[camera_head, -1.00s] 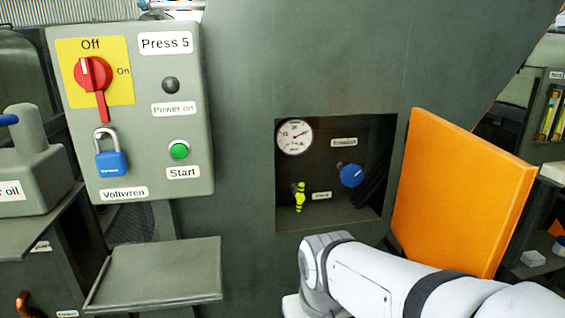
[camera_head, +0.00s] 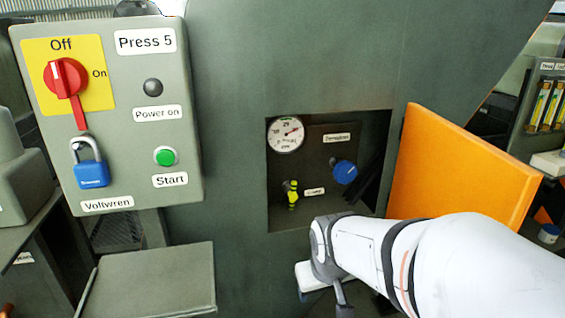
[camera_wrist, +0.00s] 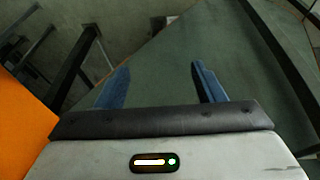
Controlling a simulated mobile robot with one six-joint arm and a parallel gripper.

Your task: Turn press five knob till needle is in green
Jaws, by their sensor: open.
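The press five control box (camera_head: 115,120) carries a "Press 5" label at the left of the head view. Right of it, a recess (camera_head: 262,215) in the green machine body holds a round white gauge (camera_head: 286,134), a blue knob (camera_head: 345,172) and a yellow-green valve (camera_head: 293,194). The gauge's needle and any green zone are too small to read surely. In the wrist view my gripper (camera_wrist: 160,85) has two blue fingers apart with nothing between them. In the head view my arm is below the recess, apart from the knob; the fingers are hidden there.
An orange door (camera_head: 462,175) stands open right of the recess; its edge also shows at left in the wrist view (camera_wrist: 22,105). A grey ledge (camera_head: 150,280) juts out below the control box. A red switch (camera_head: 66,78) and blue padlock (camera_head: 90,172) are on the box.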

